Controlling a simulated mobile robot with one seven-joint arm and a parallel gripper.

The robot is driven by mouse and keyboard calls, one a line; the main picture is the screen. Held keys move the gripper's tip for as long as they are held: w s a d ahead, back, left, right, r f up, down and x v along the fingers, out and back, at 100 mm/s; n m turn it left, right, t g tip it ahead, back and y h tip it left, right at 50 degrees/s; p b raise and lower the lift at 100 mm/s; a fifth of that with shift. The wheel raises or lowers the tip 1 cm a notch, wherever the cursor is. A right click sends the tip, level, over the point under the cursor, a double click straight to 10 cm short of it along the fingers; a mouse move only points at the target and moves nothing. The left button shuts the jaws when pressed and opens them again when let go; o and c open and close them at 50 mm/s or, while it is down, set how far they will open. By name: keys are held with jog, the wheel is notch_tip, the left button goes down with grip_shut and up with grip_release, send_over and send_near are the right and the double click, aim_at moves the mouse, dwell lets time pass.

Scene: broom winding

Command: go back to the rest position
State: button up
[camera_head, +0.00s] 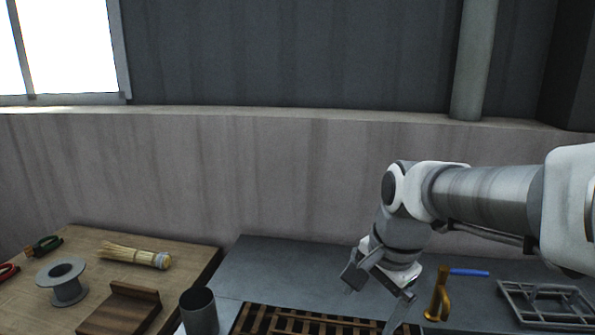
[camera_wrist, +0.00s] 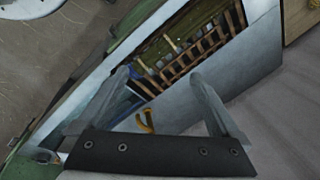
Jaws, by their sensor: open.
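My gripper (camera_head: 376,300) hangs at the end of my arm, above the grey bench at the right of the head view. It also shows in the wrist view (camera_wrist: 158,80), with its two fingers spread apart. Nothing is held between the fingers. The slatted wooden grate (camera_head: 300,322) lies below and to the left of it in the head view. The grate also shows beyond the fingertips in the wrist view (camera_wrist: 190,55).
A brass hook-like piece (camera_head: 438,298), a blue-handled tool (camera_head: 468,272) and a grey metal frame (camera_head: 515,297) are right of my gripper. A bundle of bristles (camera_head: 130,254), a spool (camera_head: 66,290), a wooden block (camera_head: 122,308) and a metal cup (camera_head: 199,315) are at left.

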jog(key=s+d+r+n+t+h+p, duration=0.1)
jog(key=s+d+r+n+t, duration=0.1)
jog(key=s+n, duration=0.9)
jog(key=shift+s+d+r+t+p, duration=0.15)
jog(key=shift+d+r+t+p, duration=0.2)
jog(key=shift+r+t, duration=0.35)
